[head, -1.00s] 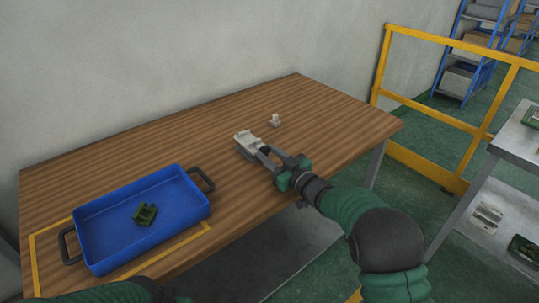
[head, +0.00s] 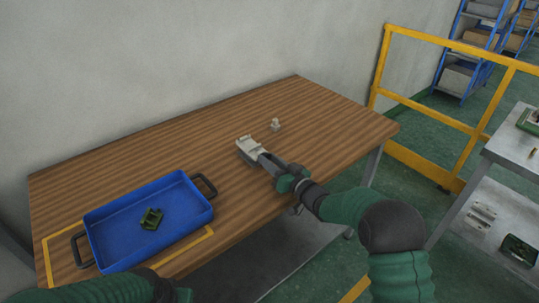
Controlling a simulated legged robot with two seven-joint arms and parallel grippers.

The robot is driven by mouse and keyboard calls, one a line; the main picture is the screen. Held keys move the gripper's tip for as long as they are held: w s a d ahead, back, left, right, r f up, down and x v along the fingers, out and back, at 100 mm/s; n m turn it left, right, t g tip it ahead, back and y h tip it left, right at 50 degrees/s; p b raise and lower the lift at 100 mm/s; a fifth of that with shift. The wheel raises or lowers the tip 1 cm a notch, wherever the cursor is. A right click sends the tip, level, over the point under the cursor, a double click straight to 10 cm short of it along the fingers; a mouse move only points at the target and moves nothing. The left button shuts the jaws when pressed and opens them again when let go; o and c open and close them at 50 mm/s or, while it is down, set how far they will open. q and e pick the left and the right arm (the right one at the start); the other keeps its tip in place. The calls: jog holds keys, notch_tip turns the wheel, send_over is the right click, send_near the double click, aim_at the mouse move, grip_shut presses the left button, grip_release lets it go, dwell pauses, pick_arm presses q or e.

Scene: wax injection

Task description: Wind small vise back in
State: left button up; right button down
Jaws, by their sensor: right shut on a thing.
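The small vise (head: 247,146) is a light grey block on the wooden table, right of the tray. My right gripper (head: 264,157) reaches it from the lower right. Its fingers are shut on a part at the vise's near end; the fingers hide that part, so I cannot tell how far the vise is wound. My left forearm and wrist show at the bottom left edge, but its fingers are out of the picture.
A blue tray (head: 103,250) with black handles holds a green part (head: 151,219) at the table's front left. A small pale grey piece (head: 276,125) stands behind the vise. The wooden table (head: 310,110) is otherwise clear. A yellow rail (head: 425,113) stands to the right.

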jog(key=shift+d+m+p, duration=0.1)
jog(key=shift+m+p, duration=0.6)
jog(key=shift+m, duration=0.3)
jog(key=c, duration=1.1)
grip_release()
jog(key=shift+o, duration=0.2)
jog(key=p+v, duration=0.1)
jog(key=v, duration=1.5)
jog(key=shift+s+d, duration=0.3)
